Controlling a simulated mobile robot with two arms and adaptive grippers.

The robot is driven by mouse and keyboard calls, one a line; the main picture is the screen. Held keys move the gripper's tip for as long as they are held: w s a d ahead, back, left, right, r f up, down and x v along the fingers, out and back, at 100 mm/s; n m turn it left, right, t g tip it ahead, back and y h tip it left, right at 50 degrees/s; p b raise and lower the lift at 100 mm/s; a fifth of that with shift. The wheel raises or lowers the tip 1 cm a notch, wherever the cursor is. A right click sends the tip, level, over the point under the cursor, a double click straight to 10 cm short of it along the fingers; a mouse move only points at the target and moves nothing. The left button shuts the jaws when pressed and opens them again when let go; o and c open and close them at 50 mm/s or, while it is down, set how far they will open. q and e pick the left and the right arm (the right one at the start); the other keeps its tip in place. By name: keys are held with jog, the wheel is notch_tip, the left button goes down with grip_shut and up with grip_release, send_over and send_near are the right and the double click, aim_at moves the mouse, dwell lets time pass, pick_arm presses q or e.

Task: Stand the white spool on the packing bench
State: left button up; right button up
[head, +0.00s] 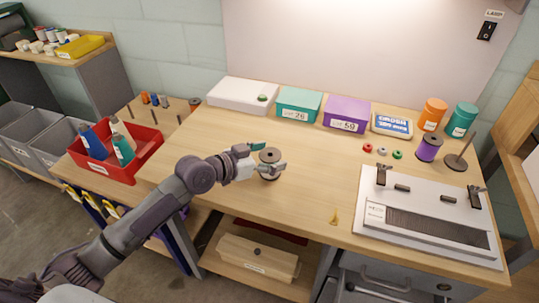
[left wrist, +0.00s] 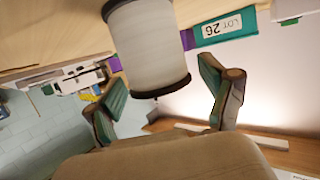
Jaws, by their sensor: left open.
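The white spool (head: 269,169) has dark end discs and stands upright on the wooden bench (head: 312,180), left of its middle. In the left wrist view the pale barrel of the spool (left wrist: 145,45) fills the top centre, its far end cut by the frame edge. My left gripper (head: 270,160) is open, with one finger on each side of the spool. In the left wrist view the open fingers of that gripper (left wrist: 165,82) show gaps beside the spool. My right gripper is not in view.
A white box (head: 243,95), a teal box (head: 299,104) and a purple box (head: 347,113) line the back. A purple spool (head: 428,149) and a white loom frame (head: 440,243) are right. The bench front centre is mostly clear.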

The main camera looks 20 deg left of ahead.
pick_arm(q)
jog(key=shift+r, duration=0.1)
jog(key=shift+s+a, duration=0.1)
jog(key=v, duration=1.1)
jog(key=shift+s+r+b, duration=0.25)
jog(key=shift+s+b, duration=0.05)
jog(key=shift+b, duration=0.05)
jog(key=shift+a, duration=0.15)
